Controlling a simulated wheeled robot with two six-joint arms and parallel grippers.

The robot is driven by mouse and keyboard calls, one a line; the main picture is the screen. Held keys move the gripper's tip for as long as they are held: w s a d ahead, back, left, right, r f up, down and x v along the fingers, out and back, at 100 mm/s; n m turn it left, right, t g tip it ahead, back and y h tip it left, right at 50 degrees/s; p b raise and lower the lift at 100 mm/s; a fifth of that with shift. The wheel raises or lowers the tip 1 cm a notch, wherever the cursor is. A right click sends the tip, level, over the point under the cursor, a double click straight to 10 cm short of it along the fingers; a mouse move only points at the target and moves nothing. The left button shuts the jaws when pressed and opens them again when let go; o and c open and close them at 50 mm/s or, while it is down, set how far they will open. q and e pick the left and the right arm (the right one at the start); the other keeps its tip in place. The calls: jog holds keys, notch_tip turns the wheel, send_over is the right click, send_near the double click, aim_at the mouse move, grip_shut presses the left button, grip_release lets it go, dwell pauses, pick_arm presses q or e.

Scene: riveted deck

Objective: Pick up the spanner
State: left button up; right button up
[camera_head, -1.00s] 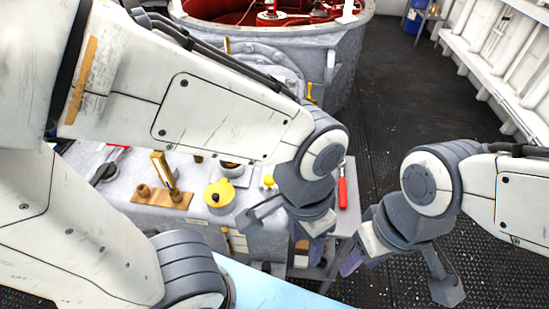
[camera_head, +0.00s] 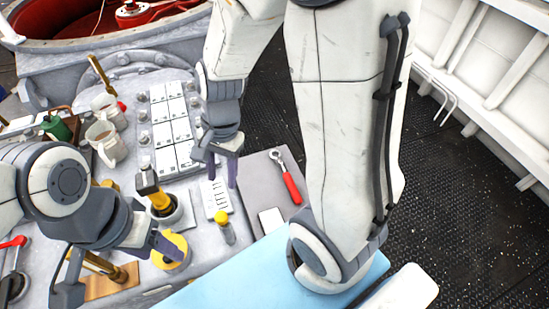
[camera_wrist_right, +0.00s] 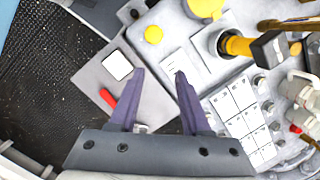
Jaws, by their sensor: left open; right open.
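The spanner (camera_head: 289,184) has a red handle and a bare metal head. It lies on the grey tabletop's right part, its head toward the back. My right gripper (camera_head: 220,168) is open and empty, above the table to the left of the spanner. In the right wrist view, the spanner's red handle (camera_wrist_right: 107,97) shows just left of the left finger of my right gripper (camera_wrist_right: 158,75); part of the spanner is hidden behind that finger. My left gripper (camera_head: 115,262) is open and empty over the left part of the table.
A white square (camera_head: 271,221) lies just left of the spanner's handle. Dark floor (camera_head: 450,200) lies to the right.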

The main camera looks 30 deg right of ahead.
jog(key=w+d+f+m+p, duration=0.1)
jog(key=w+d+f+m, duration=0.25)
jog(key=d+m, duration=0.7)
jog(key=m+t+p, duration=0.1)
jog(key=m+p, duration=0.1)
jog(key=m, duration=1.4)
send_near(293, 183)
jog(key=f+b, duration=0.1)
jog(key=f, duration=0.1)
jog(key=f+m+b, duration=0.1)
jog(key=shift+s+a+f+y, duration=0.15)
jog(key=shift+s+f+y, duration=0.1)
jog(key=shift+f+y, duration=0.15)
jog(key=b+x, duration=0.1)
jog(key=x, duration=0.1)
jog(key=b+x, duration=0.2)
jog(key=x, duration=0.1)
jog(key=shift+w+a+f, duration=0.15)
jog(key=shift+w+f, duration=0.2)
jog(key=shift+r, duration=0.1)
grip_shut()
